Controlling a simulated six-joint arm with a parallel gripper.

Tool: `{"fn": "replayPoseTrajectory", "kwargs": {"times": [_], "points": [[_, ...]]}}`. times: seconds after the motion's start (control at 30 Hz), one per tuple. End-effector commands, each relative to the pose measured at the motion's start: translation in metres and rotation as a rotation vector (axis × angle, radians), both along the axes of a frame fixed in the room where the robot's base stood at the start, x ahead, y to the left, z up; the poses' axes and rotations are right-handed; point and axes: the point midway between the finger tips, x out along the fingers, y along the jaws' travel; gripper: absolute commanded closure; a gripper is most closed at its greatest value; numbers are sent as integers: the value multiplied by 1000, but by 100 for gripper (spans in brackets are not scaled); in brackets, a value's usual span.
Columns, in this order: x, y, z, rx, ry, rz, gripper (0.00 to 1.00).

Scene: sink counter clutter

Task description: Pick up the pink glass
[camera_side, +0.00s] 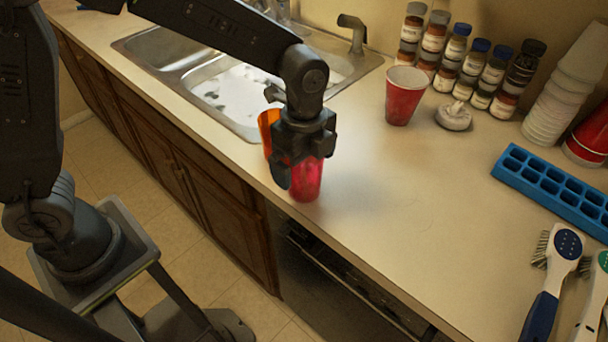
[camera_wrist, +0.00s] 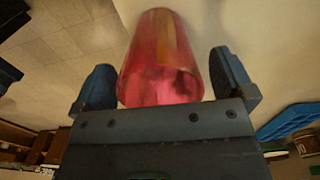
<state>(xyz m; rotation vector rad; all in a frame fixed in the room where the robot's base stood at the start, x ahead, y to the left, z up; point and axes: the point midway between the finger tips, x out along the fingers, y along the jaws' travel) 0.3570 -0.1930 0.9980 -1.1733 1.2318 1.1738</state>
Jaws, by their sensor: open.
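The pink glass (camera_side: 307,181) is translucent and stands upright on the counter near its front edge, its upper part hidden behind my gripper in the side view. It also shows in the wrist view (camera_wrist: 160,60), between the two fingers. My gripper (camera_side: 298,172) is open and is lowered over the glass from above. In the wrist view, one finger of my gripper (camera_wrist: 165,80) is on each side of the glass, with a visible gap on the right and a narrower one on the left.
An orange cup (camera_side: 268,128) stands just behind my gripper, close to the sink (camera_side: 240,85). A red cup (camera_side: 404,98), several spice jars (camera_side: 433,45), a blue ice tray (camera_side: 545,186) and brushes (camera_side: 556,270) are farther off. The counter right of the glass is clear.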

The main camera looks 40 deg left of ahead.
Motion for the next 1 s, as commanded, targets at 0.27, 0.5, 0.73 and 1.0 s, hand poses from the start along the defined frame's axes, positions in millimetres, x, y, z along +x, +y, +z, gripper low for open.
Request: {"fn": "replayPoseTrajectory", "kwargs": {"times": [0.27, 0.5, 0.73, 1.0], "points": [[0, 0, -7, 0, 0, 0, 0], [0, 0, -7, 0, 0, 1, 19], [0, 0, -7, 0, -1, 1, 41], [0, 0, -6, -1, -2, 1, 57]]}}
